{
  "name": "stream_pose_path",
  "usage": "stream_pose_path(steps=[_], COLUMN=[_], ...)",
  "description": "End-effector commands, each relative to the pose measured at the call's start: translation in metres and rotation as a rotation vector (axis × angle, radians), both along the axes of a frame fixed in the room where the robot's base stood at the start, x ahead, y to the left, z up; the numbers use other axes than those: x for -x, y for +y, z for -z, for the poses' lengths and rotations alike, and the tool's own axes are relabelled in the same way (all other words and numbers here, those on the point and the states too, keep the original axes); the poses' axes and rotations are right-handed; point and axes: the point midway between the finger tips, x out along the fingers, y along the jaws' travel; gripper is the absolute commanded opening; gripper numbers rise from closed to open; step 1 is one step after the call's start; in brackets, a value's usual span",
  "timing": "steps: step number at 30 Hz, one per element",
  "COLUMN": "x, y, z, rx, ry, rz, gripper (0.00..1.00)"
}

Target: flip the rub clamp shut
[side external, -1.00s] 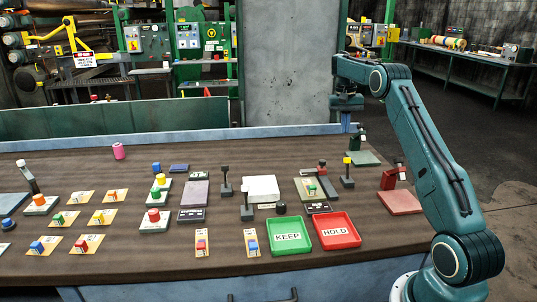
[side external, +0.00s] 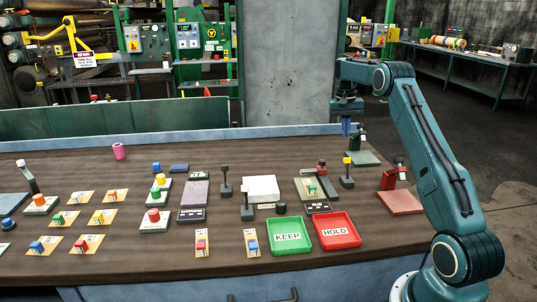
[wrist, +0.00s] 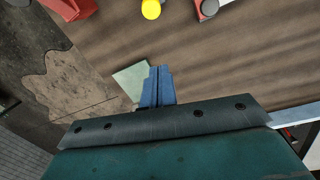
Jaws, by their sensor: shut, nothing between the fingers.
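I cannot tell by label which fixture is the rub clamp. A dark green clamp (side external: 362,138) on a pale green plate (side external: 366,159) stands at the far right of the bench. A red clamp (side external: 391,178) on a red plate (side external: 400,202) stands nearer the front. My gripper (side external: 346,133) is shut and empty, just left of the green clamp in the side view; I cannot tell whether they touch. In the wrist view the shut fingers (wrist: 159,70) are beside the pale green plate (wrist: 131,79), and the green clamp is not visible.
A yellow-topped lever (side external: 347,170) stands left of the clamps; its yellow knob shows in the wrist view (wrist: 151,9). A board with a red knob (side external: 321,167) is farther left. The green KEEP tray (side external: 272,250) and red HOLD tray (side external: 325,242) are at the front.

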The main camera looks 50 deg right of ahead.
Motion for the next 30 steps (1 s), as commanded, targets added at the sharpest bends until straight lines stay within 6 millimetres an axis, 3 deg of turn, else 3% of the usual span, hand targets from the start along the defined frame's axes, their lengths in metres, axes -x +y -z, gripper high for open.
stream_pose_path(steps=[6, 21, 30], x=[0.001, 0.009, 0.019], y=[0.001, 0.000, 0.019], z=[0.010, 0.085, 0.075], rx=[-0.004, -0.006, -0.003], ry=[-0.003, -0.001, -0.004], rz=[0.002, 0.002, 0.000], gripper=[0.00, 0.00, 0.00])
